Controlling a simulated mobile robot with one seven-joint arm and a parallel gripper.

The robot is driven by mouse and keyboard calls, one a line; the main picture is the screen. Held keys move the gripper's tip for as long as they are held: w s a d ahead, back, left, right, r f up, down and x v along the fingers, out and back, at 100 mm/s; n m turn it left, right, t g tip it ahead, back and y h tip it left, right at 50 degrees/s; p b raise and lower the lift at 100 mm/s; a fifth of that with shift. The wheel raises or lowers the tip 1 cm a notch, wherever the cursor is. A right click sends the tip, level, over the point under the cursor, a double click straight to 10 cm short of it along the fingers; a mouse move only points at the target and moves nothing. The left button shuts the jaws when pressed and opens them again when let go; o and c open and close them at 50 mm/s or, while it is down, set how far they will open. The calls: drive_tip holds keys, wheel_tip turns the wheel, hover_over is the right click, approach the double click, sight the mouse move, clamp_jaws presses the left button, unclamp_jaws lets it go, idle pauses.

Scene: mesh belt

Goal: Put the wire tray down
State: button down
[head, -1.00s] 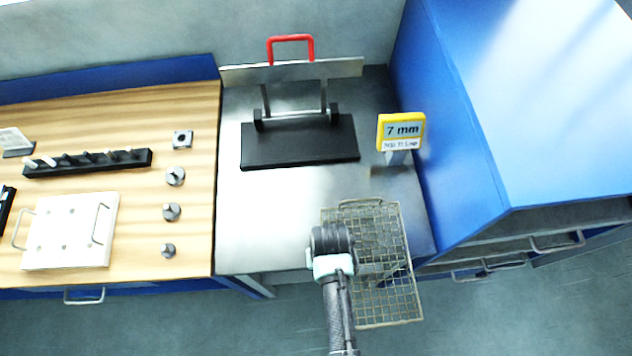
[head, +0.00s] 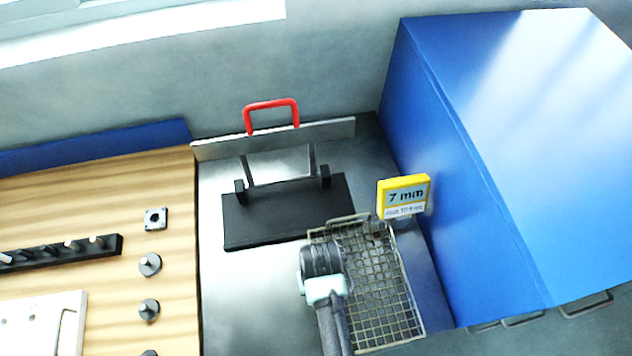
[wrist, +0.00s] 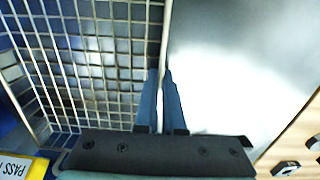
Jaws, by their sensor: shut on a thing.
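The wire tray (head: 388,292) is a rectangular wire-mesh basket over the right part of the steel bench top (head: 228,300) in the head view. Its far end is close to the yellow sign and the black base. My gripper (wrist: 160,90) is shut on the tray's side wall, with the mesh (wrist: 85,60) to the left of the fingers in the wrist view. In the head view my wrist hides part of the tray's left side. I cannot tell whether the tray's bottom touches the bench.
A yellow "7 mm" sign (head: 404,196) stands just behind the tray. A black base (head: 285,228) with a red-handled plate (head: 272,138) is at the back left. A blue cabinet (head: 470,200) bounds the right. Bare steel lies left of my wrist.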

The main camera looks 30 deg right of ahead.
drive_tip(key=shift+w+f, duration=0.1)
drive_tip(key=shift+w, duration=0.05)
drive_tip(key=shift+s+a+r, duration=0.15)
drive_tip(key=shift+s+r, duration=0.15)
drive_tip(key=shift+s, duration=0.25)
drive_tip(key=shift+f, duration=0.35)
drive_tip(key=c, duration=1)
unclamp_jaws()
drive_tip(key=shift+w, duration=0.2)
drive_tip(key=shift+s, duration=0.15)
drive_tip(key=shift+r, duration=0.1)
drive_tip(key=shift+r, duration=0.4)
wheel_tip(320, 180, up, 12)
drive_tip(key=shift+f, duration=0.25)
